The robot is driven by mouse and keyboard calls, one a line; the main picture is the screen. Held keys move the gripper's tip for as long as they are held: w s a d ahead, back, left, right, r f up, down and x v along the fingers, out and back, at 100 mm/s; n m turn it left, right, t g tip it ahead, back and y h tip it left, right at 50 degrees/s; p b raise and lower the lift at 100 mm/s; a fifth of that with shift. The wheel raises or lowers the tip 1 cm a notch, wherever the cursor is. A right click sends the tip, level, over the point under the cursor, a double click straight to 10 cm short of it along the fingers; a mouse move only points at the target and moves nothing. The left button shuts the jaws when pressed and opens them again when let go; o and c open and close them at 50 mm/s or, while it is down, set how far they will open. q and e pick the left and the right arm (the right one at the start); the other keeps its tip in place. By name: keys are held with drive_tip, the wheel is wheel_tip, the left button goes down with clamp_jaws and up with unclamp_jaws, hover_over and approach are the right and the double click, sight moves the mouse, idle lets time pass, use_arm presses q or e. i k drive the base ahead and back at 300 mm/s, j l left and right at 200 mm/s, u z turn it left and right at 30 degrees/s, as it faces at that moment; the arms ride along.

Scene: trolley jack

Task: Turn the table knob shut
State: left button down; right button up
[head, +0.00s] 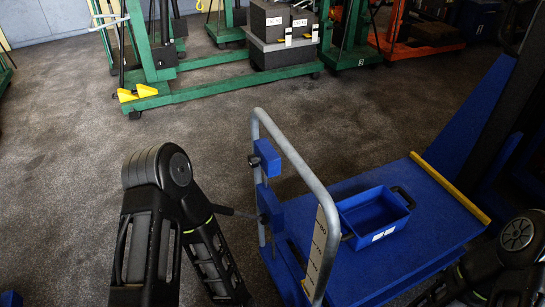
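A blue lift table (407,240) with a grey tubular handle (303,172) stands at the lower right. Two blue blocks are mounted at the handle, an upper one (268,158) and a lower one (270,205). A small dark knob (254,160) sits on the upper block's left side. Neither gripper shows; only links of my arms are visible at the lower left and lower right.
A blue bin (374,214) with a dark handle rests on the table top. A yellow strip (450,188) edges the table's far right side. Green frames (220,88) with dark weights (283,52) stand at the back. An orange frame (425,47) is at the back right. Grey carpet between is clear.

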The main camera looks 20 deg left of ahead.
sight(253, 161)
drive_tip(key=i+j+z, duration=0.15)
drive_tip(key=j+z, duration=0.3)
drive_tip(key=j, duration=0.6)
drive_tip(key=j+z, duration=0.45)
drive_tip(key=j, duration=1.25)
drive_tip(key=k+j, duration=0.1)
drive_tip(key=j, duration=0.55)
drive_tip(key=j+z, duration=0.1)
drive_tip(key=j, duration=0.6)
drive_tip(key=k+j, duration=0.15)
drive_tip(key=j, duration=0.55)
drive_tip(key=k+j, duration=0.1)
drive_tip(key=j, duration=0.55)
